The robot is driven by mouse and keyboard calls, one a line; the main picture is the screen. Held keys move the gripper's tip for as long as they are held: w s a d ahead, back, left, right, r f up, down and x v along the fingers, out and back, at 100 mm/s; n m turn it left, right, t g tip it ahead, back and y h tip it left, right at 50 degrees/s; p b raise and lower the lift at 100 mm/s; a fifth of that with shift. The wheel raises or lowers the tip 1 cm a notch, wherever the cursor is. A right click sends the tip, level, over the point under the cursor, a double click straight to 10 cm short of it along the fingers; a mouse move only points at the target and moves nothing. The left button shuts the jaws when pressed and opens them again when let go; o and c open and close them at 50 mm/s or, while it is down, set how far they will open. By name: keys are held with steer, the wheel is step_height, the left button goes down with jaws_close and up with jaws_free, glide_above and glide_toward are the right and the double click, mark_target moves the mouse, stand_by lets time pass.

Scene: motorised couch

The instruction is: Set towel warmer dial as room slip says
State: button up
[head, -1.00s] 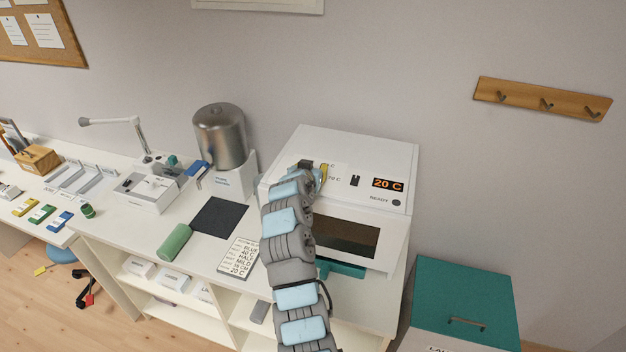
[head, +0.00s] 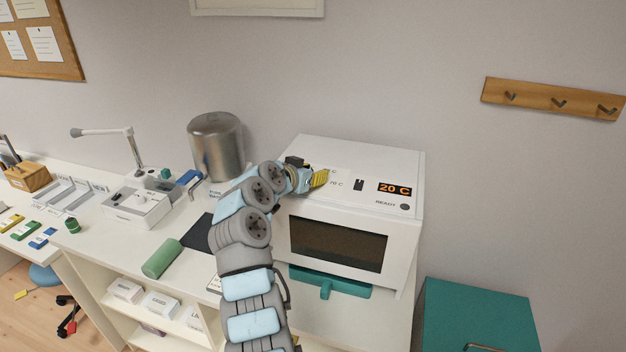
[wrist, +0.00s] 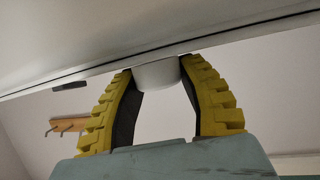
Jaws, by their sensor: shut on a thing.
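The towel warmer (head: 350,155) is a white box with an orange display (head: 395,189) reading 20 C. My gripper (head: 320,178) is at the left of its upper front panel and hides the dial there. In the wrist view, my gripper (wrist: 160,85) has its yellow fingers shut on a pale round knob, the dial (wrist: 157,74), under the panel edge. A "70 C" mark shows just right of the gripper; other marks are partly hidden. The room slip (head: 213,284) lies on the counter, almost wholly hidden by my arm.
A metal cylinder (head: 215,145) stands left of the warmer. A green roll (head: 162,258) and a dark mat (head: 196,236) lie on the counter. A teal-lidded box (head: 480,310) stands at right.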

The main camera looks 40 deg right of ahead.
steer(key=shift+f, duration=0.15)
stand_by(0.4)
steer(key=o, duration=1.2)
steer(key=shift+s+a+r, duration=0.1)
steer(key=shift+a+r, duration=0.2)
steer(key=shift+a, duration=0.1)
steer(key=v, duration=1.1)
